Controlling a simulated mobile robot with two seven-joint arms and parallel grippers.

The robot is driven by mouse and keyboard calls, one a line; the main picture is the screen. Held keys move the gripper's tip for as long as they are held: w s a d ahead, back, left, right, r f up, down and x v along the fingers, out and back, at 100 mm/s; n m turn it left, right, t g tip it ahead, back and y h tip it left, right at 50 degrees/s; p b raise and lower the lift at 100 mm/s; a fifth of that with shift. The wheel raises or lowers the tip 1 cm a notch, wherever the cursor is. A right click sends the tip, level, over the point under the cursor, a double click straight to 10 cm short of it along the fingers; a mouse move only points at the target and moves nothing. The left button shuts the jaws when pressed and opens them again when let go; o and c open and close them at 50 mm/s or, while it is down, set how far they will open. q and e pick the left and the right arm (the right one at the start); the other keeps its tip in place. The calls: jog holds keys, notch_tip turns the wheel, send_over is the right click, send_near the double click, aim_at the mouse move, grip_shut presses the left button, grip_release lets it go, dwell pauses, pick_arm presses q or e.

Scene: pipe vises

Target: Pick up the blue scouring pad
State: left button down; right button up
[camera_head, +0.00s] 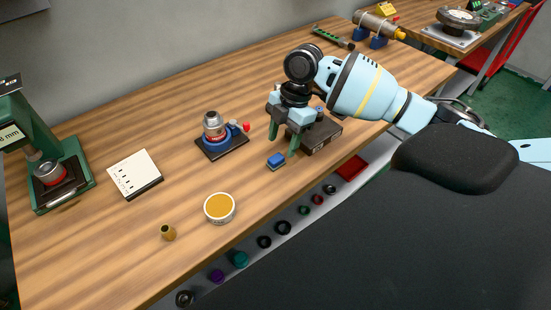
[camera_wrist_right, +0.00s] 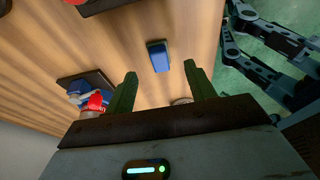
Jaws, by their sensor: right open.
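The blue scouring pad (camera_head: 277,161) is a small block, blue on top with a darker lower layer, lying on the wooden workbench near its front edge. My right gripper (camera_head: 283,143), with green fingers pointing down, is open and empty above and just behind the pad. In the right wrist view the pad (camera_wrist_right: 158,57) shows beyond the gap between the two spread fingers (camera_wrist_right: 160,72), apart from both. My left gripper is not in view.
A dark box (camera_head: 321,137) stands close to the right of my right gripper. A vise-like stand with a red knob (camera_head: 228,144) is to the left. A round yellow-topped tin (camera_head: 219,208), brass cup (camera_head: 168,232) and white panel (camera_head: 135,173) lie further left. Bare wood surrounds the pad's left side.

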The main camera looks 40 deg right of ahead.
aim_at(277, 157)
jog(key=shift+s+a+f, duration=0.1)
jog(key=shift+a+f, duration=0.1)
jog(key=shift+f, duration=0.2)
jog(key=x, duration=0.4)
jog(key=shift+a+f, duration=0.1)
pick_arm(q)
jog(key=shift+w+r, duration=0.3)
pick_arm(e)
jog(key=c, duration=1.1)
jog(key=shift+c, duration=0.2)
